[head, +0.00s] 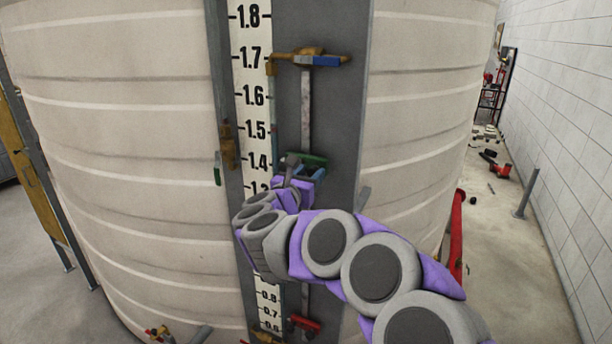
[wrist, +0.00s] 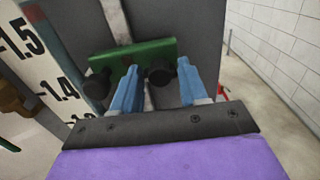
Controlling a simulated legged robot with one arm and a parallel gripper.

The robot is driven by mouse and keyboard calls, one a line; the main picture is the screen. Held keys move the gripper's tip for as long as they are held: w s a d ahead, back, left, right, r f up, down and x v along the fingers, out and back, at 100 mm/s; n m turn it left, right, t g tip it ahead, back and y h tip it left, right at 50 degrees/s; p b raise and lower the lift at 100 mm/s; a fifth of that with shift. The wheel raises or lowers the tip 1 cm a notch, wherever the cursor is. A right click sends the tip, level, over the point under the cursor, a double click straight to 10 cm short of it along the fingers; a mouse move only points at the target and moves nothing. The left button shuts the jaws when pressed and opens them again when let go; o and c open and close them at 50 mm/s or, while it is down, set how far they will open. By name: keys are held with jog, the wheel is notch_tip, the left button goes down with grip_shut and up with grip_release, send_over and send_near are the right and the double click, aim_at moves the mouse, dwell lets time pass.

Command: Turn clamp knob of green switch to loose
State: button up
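The green switch (wrist: 142,54) is a green block on the grey panel, with two dark clamp knobs on its near side. The right clamp knob (wrist: 160,72) sits between my fingertips in the wrist view, and the left knob (wrist: 97,85) lies outside my left finger. The green switch (head: 313,159) also shows in the head view, partly hidden by my gripper (head: 303,172). My gripper (wrist: 158,70) is open, its two blue fingers spread on either side of the right knob with visible gaps. I cannot tell the exact depth between fingers and knob.
A vertical level scale (head: 251,95) runs left of the switch on the big beige tank (head: 120,120). A blue-ended brass fitting (head: 312,58) is above and a red switch (head: 305,323) below. A grey rod (head: 306,110) runs between them.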

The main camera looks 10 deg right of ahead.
jog(key=shift+a, duration=0.1)
jog(key=c, duration=0.5)
jog(key=shift+n, duration=0.4)
jog(key=n, duration=0.3)
jog(key=shift+a, duration=0.1)
jog(key=n+p, duration=0.1)
jog(key=n, duration=0.2)
jog(key=shift+n, duration=0.3)
jog(key=n+p, duration=0.3)
jog(key=n, duration=0.2)
jog(key=shift+w, duration=0.1)
jog(key=n+p, duration=0.3)
jog(key=n, duration=0.2)
jog(key=shift+f, duration=0.1)
jog(key=shift+n+p, duration=0.35)
jog(key=shift+n, duration=0.05)
jog(key=shift+a, duration=0.1)
